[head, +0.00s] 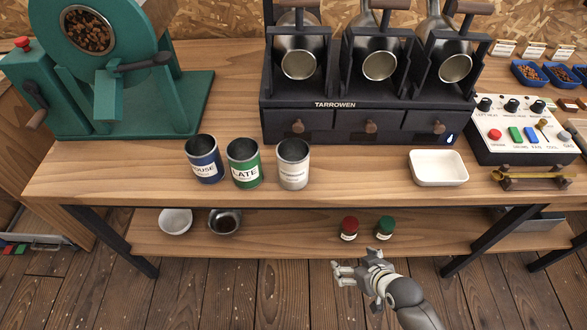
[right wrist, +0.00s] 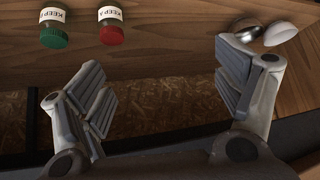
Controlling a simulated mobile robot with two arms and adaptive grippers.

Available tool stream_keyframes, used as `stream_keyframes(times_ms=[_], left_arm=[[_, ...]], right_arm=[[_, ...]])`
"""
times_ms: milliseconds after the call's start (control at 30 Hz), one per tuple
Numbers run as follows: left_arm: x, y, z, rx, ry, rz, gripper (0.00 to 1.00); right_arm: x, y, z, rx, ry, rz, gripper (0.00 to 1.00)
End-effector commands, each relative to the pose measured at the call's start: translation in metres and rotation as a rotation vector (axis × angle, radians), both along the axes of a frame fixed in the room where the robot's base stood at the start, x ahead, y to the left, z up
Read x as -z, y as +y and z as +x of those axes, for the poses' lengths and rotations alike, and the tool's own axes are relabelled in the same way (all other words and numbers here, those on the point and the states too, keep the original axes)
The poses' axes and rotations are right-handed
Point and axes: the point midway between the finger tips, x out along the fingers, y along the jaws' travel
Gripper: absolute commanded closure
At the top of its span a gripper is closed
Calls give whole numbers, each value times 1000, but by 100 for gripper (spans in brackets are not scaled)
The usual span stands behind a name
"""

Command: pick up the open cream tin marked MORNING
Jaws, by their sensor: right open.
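The open cream tin (head: 293,165) stands upright on the wooden bench, rightmost in a row of three; its label is too small to read surely. The blue tin (head: 205,160) marked HOUSE and the green tin (head: 244,165) marked LATE stand to its left, both open. My right gripper (head: 358,268) is in front of the bench, below and right of the cream tin, well apart from it. In the right wrist view the fingers (right wrist: 165,95) are spread with nothing between them. The left gripper does not show.
On the lower shelf (head: 285,240) are a red-lidded jar (head: 349,228), a green-lidded jar (head: 385,228), a white bowl (head: 175,221) and a metal bowl (head: 225,221). A black roaster (head: 320,118) stands behind the tins, a green machine (head: 110,90) at left, a white dish (head: 438,168) at right.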

Motion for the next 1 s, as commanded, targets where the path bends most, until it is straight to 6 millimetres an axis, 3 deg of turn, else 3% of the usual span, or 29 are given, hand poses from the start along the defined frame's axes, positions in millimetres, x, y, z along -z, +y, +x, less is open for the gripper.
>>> stream_keyframes(times_ms=[33,100,400,600,800,1000], left_arm=[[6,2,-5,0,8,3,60],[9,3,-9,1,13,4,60],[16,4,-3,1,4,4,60],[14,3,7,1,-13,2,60],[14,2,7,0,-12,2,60],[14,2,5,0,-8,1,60]], right_arm=[[-32,13,12,-40,-63,27,13],[-72,29,21,-90,-131,64,13],[-200,83,20,-281,-354,189,13],[-238,98,42,-340,-535,303,13],[-274,96,59,-348,-697,403,13],[-290,92,71,-331,-767,445,13]])
